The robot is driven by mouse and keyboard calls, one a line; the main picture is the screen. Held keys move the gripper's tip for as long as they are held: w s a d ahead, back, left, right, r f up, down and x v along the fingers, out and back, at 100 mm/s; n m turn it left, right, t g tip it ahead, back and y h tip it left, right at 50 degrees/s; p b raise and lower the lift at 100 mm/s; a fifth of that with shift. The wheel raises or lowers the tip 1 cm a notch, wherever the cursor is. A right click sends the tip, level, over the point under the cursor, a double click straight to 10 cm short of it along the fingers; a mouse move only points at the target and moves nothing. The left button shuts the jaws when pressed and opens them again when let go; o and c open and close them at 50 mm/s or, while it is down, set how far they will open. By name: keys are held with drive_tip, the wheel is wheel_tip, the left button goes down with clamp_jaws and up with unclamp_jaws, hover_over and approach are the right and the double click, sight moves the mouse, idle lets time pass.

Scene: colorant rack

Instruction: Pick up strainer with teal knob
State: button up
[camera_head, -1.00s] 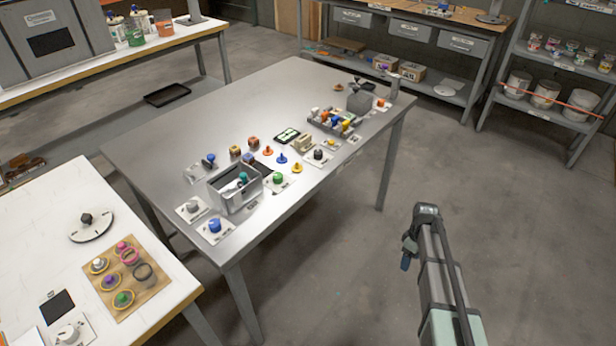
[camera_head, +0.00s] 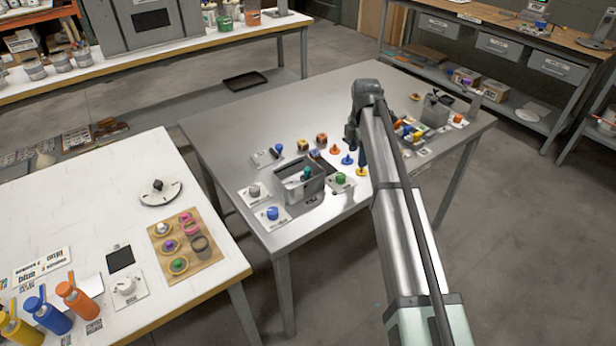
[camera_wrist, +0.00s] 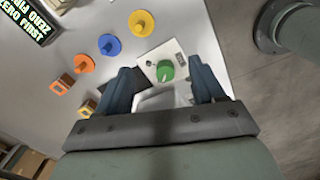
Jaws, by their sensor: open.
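A teal knob (camera_head: 307,173) shows inside the open grey metal bin (camera_head: 316,196) on the steel table. Whatever lies under the knob is mostly hidden by the bin walls, so I cannot make out a strainer body. My gripper (camera_head: 357,160) is over the table, to the right of the bin, with its fingers pointing down. In the wrist view my gripper (camera_wrist: 160,66) is open and empty, with a green knob (camera_wrist: 165,71) on a white card seen between its fingertips. Part of a pale container shows below that card, and no teal knob can be seen there.
Orange (camera_head: 334,149), blue (camera_head: 347,159) and yellow (camera_head: 361,171) pegs stand close to my gripper. Cards with a blue knob (camera_head: 272,213) and a grey knob (camera_head: 254,191) lie left of the bin. A wooden board (camera_head: 208,259) with several knobbed rings lies on the white table.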

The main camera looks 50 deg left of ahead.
sight(308, 168)
drive_tip(key=s+a+r+n, duration=0.2)
drive_tip(key=s+a+r, duration=0.15)
drive_tip(key=s, duration=0.25)
drive_tip(key=s+a+r+n, duration=0.2)
drive_tip(key=s+a, duration=0.2)
drive_tip(key=s, duration=0.2)
drive_tip(key=f, duration=0.8)
drive_tip(key=shift+s+f, duration=0.15)
drive_tip(key=shift+s, duration=0.15)
drive_tip(key=shift+s+a+f, duration=0.1)
drive_tip(key=shift+s+f, duration=0.05)
drive_tip(key=shift+f, duration=1.2)
drive_tip(key=shift+s+a+f, duration=0.1)
drive_tip(key=shift+s+f, duration=0.05)
drive_tip(key=shift+f, duration=1.15)
drive_tip(key=shift+c, duration=0.3)
drive_tip(key=c, duration=1.1)
